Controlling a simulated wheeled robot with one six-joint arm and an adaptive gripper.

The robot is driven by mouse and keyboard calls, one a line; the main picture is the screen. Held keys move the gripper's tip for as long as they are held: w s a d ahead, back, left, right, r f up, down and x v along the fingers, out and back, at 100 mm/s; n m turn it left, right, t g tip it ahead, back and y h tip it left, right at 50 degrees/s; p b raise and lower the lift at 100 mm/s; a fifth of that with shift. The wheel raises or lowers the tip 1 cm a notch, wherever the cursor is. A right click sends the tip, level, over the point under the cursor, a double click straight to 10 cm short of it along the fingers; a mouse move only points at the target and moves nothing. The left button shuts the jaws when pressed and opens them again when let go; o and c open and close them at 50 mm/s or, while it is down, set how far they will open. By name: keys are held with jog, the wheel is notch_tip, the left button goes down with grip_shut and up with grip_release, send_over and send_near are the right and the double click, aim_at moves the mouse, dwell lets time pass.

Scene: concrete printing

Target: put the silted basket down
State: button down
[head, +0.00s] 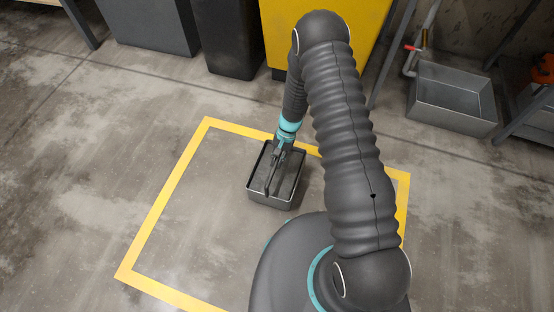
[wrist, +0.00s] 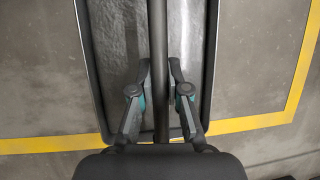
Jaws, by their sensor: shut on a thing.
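The silted basket (head: 286,199) is a small grey rectangular metal box with a dark rim and a dark bar handle along its middle. It is inside the yellow floor outline, near its far edge. In the wrist view the basket (wrist: 207,62) shows a grey, shiny, uneven inside. My gripper (head: 272,172) reaches down over the basket and is shut on its handle bar. In the wrist view both fingers of my gripper (wrist: 160,68) lie on either side of the bar. I cannot tell whether the basket's underside touches the floor.
A yellow line (head: 163,205) marks a square on the concrete floor, clear at left. A yellow cabinet (head: 275,40), a dark bin (head: 225,38) and a grey box (head: 150,25) stand behind. A metal sink (head: 453,97) is at the right.

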jog(key=c, duration=1.6)
grip_release()
jog(key=shift+f, duration=0.15)
jog(key=o, duration=0.4)
jog(key=shift+o, duration=0.2)
